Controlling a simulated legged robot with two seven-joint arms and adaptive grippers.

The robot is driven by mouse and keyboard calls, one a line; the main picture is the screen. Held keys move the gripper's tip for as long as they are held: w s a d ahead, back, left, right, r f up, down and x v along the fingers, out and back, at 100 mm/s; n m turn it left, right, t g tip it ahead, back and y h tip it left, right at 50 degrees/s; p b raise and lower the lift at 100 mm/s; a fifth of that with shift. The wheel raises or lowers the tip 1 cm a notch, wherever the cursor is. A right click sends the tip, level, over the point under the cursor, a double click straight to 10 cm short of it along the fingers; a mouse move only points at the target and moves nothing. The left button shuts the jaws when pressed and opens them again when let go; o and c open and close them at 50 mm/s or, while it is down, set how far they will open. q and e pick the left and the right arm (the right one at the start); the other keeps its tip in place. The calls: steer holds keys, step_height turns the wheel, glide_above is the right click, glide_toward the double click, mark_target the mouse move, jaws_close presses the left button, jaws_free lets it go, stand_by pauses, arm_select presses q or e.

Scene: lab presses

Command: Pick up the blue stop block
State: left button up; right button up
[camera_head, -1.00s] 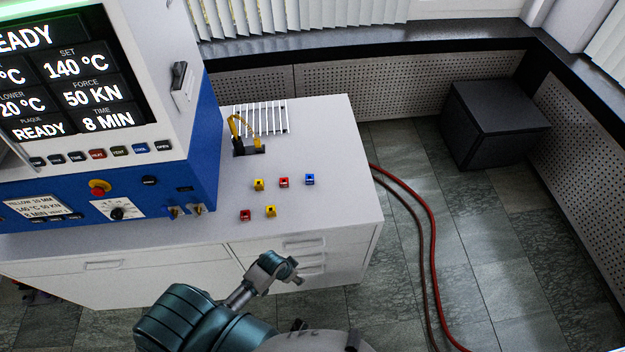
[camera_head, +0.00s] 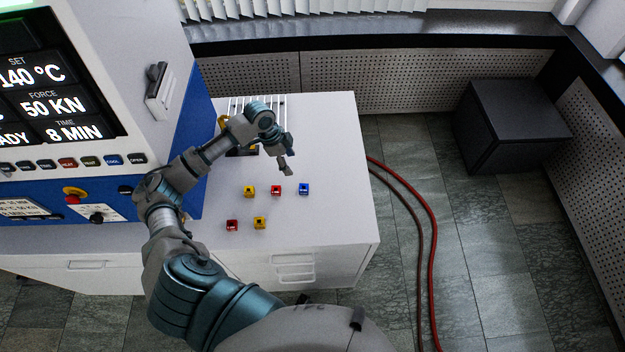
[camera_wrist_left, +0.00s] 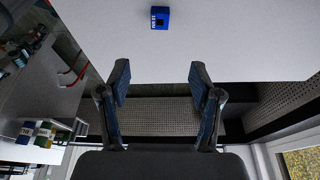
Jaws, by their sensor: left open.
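The small blue stop block (camera_head: 304,189) sits on the white bench top (camera_head: 335,150), at the right end of a row with a red and a yellow block. It also shows near the top of the left wrist view (camera_wrist_left: 160,18), with a dark opening and white lettering. My left gripper (camera_head: 286,166) is above the bench, up and left of the blue block in the head view, and apart from it. In the wrist view its two fingers (camera_wrist_left: 159,78) are spread with nothing between them. My right gripper is not in view.
A red block (camera_head: 276,190) and a yellow block (camera_head: 249,190) stand left of the blue one. Another red block (camera_head: 232,225) and yellow block (camera_head: 260,223) are nearer the front. The blue and white press (camera_head: 165,120) stands at the left. The bench right of the blocks is clear.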

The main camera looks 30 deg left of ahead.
arm_select(q)
steer(key=a+f, duration=0.1)
steer(key=f, duration=0.1)
glide_above(302, 186)
steer(key=f, duration=0.8)
steer(key=shift+s+a+f, duration=0.25)
steer(key=shift+s, duration=0.1)
steer(key=shift+f, duration=0.2)
steer(key=x, duration=0.4)
steer(key=shift+s+a+f, duration=0.1)
steer(key=shift+a+f, duration=0.15)
steer(key=shift+f, duration=0.4)
steer(key=shift+d, duration=0.1)
steer(key=shift+d+r, duration=0.1)
steer(key=shift+d, duration=0.1)
steer(key=c, duration=1)
jaws_close()
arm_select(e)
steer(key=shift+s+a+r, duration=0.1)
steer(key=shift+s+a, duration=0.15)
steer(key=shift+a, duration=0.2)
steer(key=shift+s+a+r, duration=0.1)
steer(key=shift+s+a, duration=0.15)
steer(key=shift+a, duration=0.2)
